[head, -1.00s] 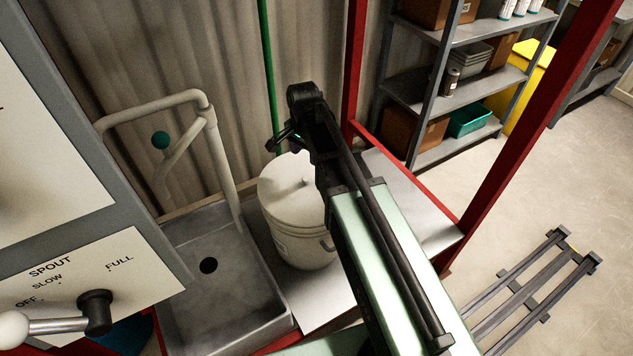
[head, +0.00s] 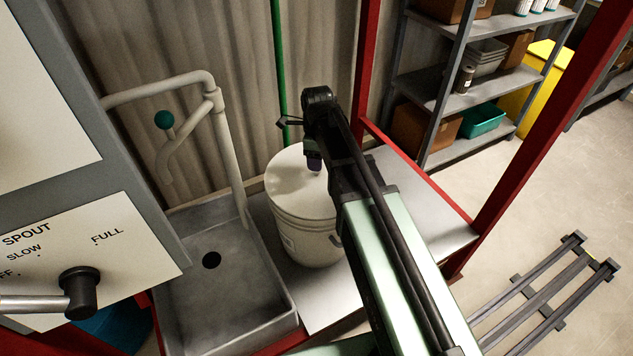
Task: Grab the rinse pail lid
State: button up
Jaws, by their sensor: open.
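The white rinse pail (head: 305,230) stands upright on the metal counter to the right of the sink. Its round white lid (head: 288,182) is on top of it. My gripper (head: 314,165) is over the far right part of the lid, pointing down, with its dark fingertips close to the lid's top. My arm hides the right part of the lid, and the lid's knob is hidden behind the gripper. The gripper is open; I cannot tell whether it touches the lid.
A metal sink (head: 225,300) with a bent pipe spout (head: 228,150) lies left of the pail. A control panel (head: 90,250) with a lever stands at the near left. A red post (head: 365,70) rises behind my arm. Bare counter (head: 425,215) lies to the right.

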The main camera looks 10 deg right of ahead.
aim_at(316, 173)
notch_tip(316, 173, down, 6)
jog(key=b, duration=0.5)
jog(key=shift+a+r, duration=0.15)
jog(key=shift+r, duration=0.35)
grip_shut()
